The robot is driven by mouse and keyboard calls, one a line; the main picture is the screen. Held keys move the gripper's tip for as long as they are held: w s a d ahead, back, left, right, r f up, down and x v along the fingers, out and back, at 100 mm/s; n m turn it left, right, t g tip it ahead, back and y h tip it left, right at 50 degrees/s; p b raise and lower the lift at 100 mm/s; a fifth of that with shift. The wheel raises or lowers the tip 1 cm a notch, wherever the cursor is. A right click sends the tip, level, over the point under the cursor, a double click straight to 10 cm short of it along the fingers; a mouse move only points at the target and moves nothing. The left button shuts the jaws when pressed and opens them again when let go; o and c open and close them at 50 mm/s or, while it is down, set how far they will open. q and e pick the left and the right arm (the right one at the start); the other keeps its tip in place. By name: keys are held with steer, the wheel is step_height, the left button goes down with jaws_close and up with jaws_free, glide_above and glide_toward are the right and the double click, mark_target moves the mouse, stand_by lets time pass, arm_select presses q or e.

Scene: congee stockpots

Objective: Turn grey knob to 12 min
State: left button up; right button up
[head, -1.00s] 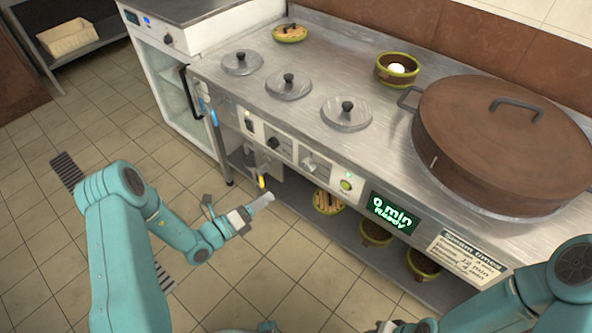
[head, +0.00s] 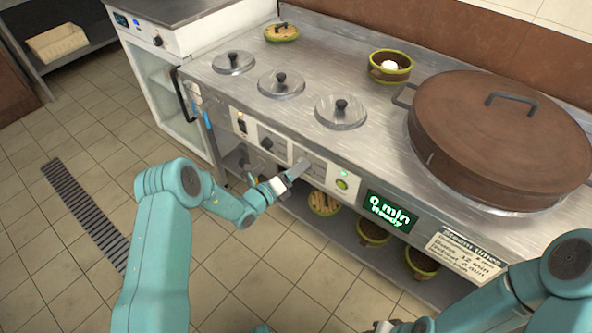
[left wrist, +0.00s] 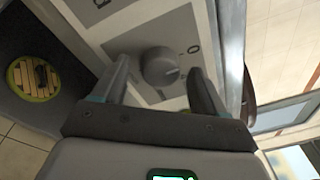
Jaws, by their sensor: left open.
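The grey knob (left wrist: 159,66) is round, with a pointer mark, on a pale panel plate with a printed "0" beside it in the left wrist view. My left gripper (head: 300,169) is open at the panel front, its two fingers on either side of the knob; I cannot tell whether they touch it. In the head view the gripper mostly hides the knob. A green display (head: 389,211) reads "0 min Ready". My right gripper (head: 390,326) barely shows at the bottom edge, its jaws unclear.
A steam times card (head: 464,254) hangs at the right. A large brown-lidded pot (head: 500,135) stands on the counter. Baskets and bowls sit on the shelf below.

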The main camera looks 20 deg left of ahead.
arm_select(q)
steer(key=shift+w+d, duration=0.1)
steer(key=shift+w, duration=0.05)
steer(key=shift+c, duration=0.3)
steer(key=c, duration=1)
